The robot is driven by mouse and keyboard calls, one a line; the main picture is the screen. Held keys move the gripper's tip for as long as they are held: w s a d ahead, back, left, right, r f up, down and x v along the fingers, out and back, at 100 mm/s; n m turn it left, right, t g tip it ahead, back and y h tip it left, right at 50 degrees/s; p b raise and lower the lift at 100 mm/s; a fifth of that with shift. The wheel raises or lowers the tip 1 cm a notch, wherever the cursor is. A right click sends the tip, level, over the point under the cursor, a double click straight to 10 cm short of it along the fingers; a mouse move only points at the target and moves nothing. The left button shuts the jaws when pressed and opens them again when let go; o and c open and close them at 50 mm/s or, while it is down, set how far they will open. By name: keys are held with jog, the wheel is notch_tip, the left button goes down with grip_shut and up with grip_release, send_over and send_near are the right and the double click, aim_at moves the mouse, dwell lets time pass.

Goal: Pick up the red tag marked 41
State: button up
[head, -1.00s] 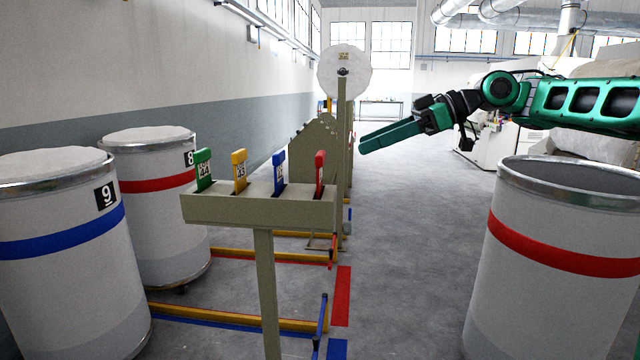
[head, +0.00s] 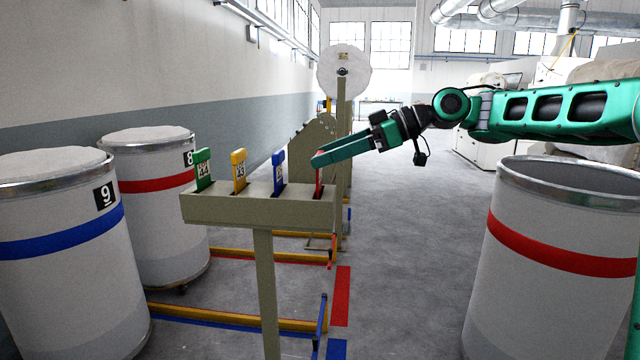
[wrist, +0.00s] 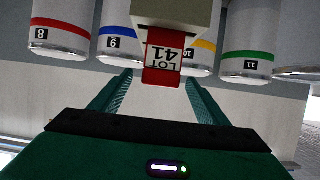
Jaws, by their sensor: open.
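The red tag (wrist: 164,62), marked LOT 41, stands in the rightmost slot of the beige rack (head: 255,212). In the head view only part of the red tag (head: 319,176) shows, behind my fingertips. In the wrist view it appears upside down, between and just beyond the tips of my fingers. My gripper (head: 318,160) is open and empty, reaching in from the right at the tag's height. Both fingers show apart in the wrist view, one on each side of the tag.
Green (head: 203,170), yellow (head: 239,171) and blue (head: 279,172) tags stand in the same rack, left of the red one. Banded cans stand at left (head: 62,240) and right (head: 560,260). The grey floor (head: 410,250) between rack and right can is clear.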

jog(key=shift+a+f, duration=0.1)
jog(key=shift+a, duration=0.15)
jog(key=c, duration=1.4)
